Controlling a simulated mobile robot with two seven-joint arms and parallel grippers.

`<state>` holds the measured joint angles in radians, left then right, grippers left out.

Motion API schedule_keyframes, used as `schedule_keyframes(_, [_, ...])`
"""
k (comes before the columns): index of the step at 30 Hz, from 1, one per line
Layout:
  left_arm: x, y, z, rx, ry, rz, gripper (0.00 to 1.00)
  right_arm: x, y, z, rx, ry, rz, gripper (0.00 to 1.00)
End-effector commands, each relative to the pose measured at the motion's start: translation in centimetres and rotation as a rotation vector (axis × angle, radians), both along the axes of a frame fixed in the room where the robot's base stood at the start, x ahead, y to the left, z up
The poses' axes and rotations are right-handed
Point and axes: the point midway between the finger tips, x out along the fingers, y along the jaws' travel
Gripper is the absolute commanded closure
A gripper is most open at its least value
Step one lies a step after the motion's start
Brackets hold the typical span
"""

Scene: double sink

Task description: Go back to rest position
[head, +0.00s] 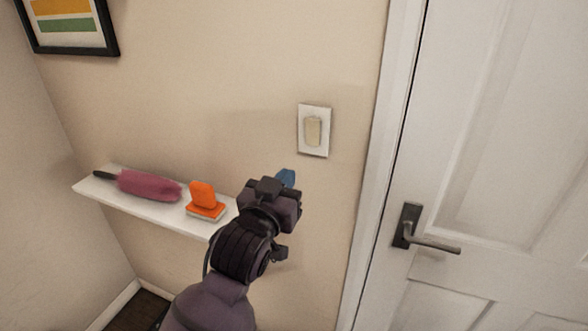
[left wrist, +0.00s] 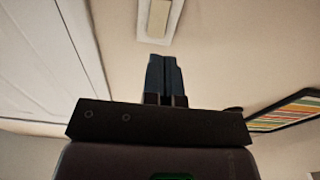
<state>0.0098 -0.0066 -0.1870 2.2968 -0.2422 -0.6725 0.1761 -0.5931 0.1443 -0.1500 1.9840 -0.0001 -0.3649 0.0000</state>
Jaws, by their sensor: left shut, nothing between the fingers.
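My left gripper (head: 287,178) is raised in front of the beige wall, below the light switch (head: 313,130). Its blue fingers are shut with nothing between them. In the left wrist view the closed fingers (left wrist: 165,78) point toward the switch plate (left wrist: 158,20), with a gap in the picture between the fingertips and the plate. I cannot tell the exact distance to the wall. My right gripper is in neither view.
A white shelf (head: 138,206) left of my arm holds a pink duster (head: 148,186) and an orange-handled brush (head: 204,201). My arm covers the shelf's right end. A white door (head: 510,150) with a dark handle (head: 408,228) is at right. A framed picture (head: 70,24) hangs upper left.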

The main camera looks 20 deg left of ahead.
Motion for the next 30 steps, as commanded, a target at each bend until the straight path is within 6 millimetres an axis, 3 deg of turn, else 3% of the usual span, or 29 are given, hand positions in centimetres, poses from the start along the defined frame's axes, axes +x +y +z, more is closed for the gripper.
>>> schedule_keyframes(7, [-1.3, 0.0, -0.1, 0.000, 0.000, 0.000, 1.00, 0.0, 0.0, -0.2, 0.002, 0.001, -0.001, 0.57])
schedule_keyframes(25, [-1.3, -0.2, 0.2, 0.022, -0.029, -0.013, 1.00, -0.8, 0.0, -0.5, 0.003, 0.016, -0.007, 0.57])
schedule_keyframes(27, [-0.6, -0.6, -0.8, 0.035, -0.037, -0.035, 1.00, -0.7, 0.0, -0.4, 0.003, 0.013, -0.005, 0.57])
schedule_keyframes(30, [-0.2, -0.1, -4.8, 0.058, 0.006, -0.051, 1.00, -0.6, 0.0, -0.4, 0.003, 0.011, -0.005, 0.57])
